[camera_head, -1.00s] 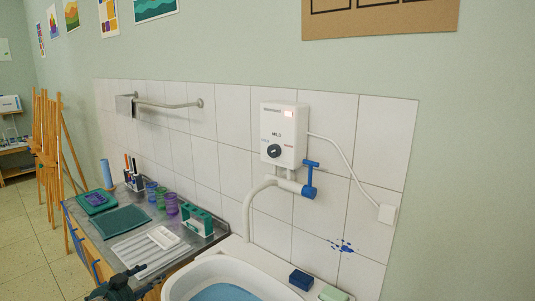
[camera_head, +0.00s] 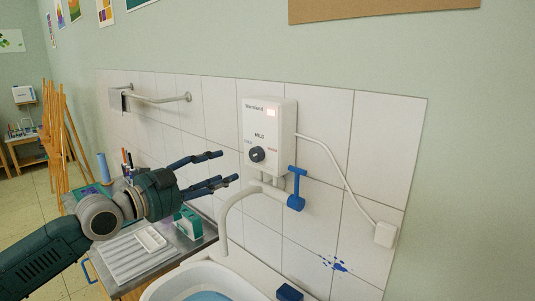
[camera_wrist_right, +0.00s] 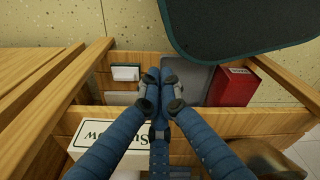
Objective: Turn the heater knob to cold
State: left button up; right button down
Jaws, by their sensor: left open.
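The heater (camera_head: 268,140) is a white wall box with a small lit display and the word MILD. Its dark round knob (camera_head: 257,155) is on the front, between a blue mark on the left and a red mark on the right. The pointer's exact direction is too small to read. My left gripper (camera_head: 228,167) is open and empty, just left of the knob and apart from it, fingers pointing right. My right gripper (camera_wrist_right: 161,82) shows in the right wrist view, with its fingertips close together and nothing seen between them. The heater is not in that view.
A blue tap handle (camera_head: 297,188) and a curved white pipe (camera_head: 228,205) are below the heater, above a white basin (camera_head: 165,288). A cable runs to a wall box at right. The right wrist view shows a wooden compartment (camera_wrist_right: 200,122) with a red box (camera_wrist_right: 232,87).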

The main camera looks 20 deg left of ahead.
aim_at(253, 156)
pick_arm(q)
jog(key=w+p, duration=0.1)
jog(key=w+d+r+p, duration=0.1)
jog(key=w+p, duration=0.2)
jog(key=p, duration=0.1)
jog(key=shift+w+d+r, duration=0.25)
jog(key=shift+w+d, duration=0.15)
jog(key=p+x, duration=0.2)
jog(key=x, duration=0.2)
jog(key=shift+w+d+f+p, duration=0.1)
jog(key=shift+w+f+p, duration=0.1)
jog(key=shift+p, duration=0.1)
jog(key=shift+w+d+f, duration=0.15)
jog(key=shift+w, duration=0.1)
pick_arm(e)
notch_tip(253, 156, up, 8)
jog(key=s, duration=0.2)
jog(key=shift+f, duration=0.15)
pick_arm(q)
jog(key=shift+c, duration=0.5)
jog(key=c, duration=0.9)
jog(key=shift+c, duration=0.7)
pick_arm(e)
jog(key=shift+w+a, duration=0.2)
